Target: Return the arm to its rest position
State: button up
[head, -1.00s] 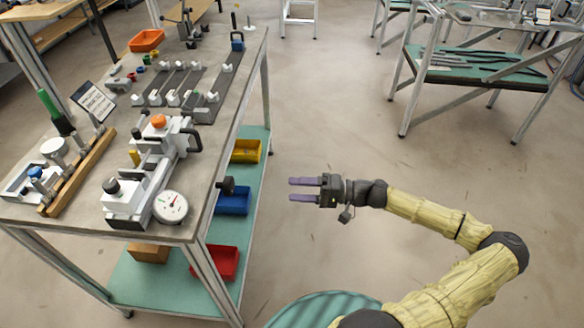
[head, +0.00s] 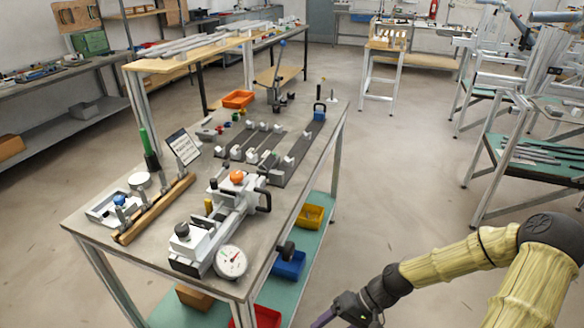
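My arm (head: 447,262), in a yellowish ribbed cover with dark joints, reaches in from the lower right of the head view. It is bent at a dark joint at the right edge. My gripper (head: 324,318) is at the bottom edge, right of the workbench (head: 105,215) and low over the floor. Only a piece of a purple finger and the dark wrist show, and the rest is cut off by the frame. I cannot tell how far the fingers are apart. Nothing held is visible.
The bench carries a clamp jig with a dial gauge (head: 230,262), an orange tray (head: 238,99) and a sign (head: 183,147). Its lower shelf holds yellow (head: 310,216) and blue (head: 289,265) bins. Another table (head: 540,160) stands at right. Floor between is clear.

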jog(key=d+r+t+h+p, duration=0.1)
jog(key=r+h+p, duration=0.2)
jog(key=r, duration=0.8)
jog(key=s+d+r+t+h+p, duration=0.1)
jog(key=d+r+t+h+p, duration=0.1)
jog(key=r+p, duration=0.6)
jog(key=s+d+r+t+h+p, duration=0.1)
jog(key=r+h+p, duration=0.3)
jog(key=r, duration=1)
jog(key=shift+d+r+m+t+p, duration=0.3)
jog(key=shift+d+t+p, duration=0.4)
jog(key=shift+p, duration=0.25)
jog(key=shift+f, duration=0.1)
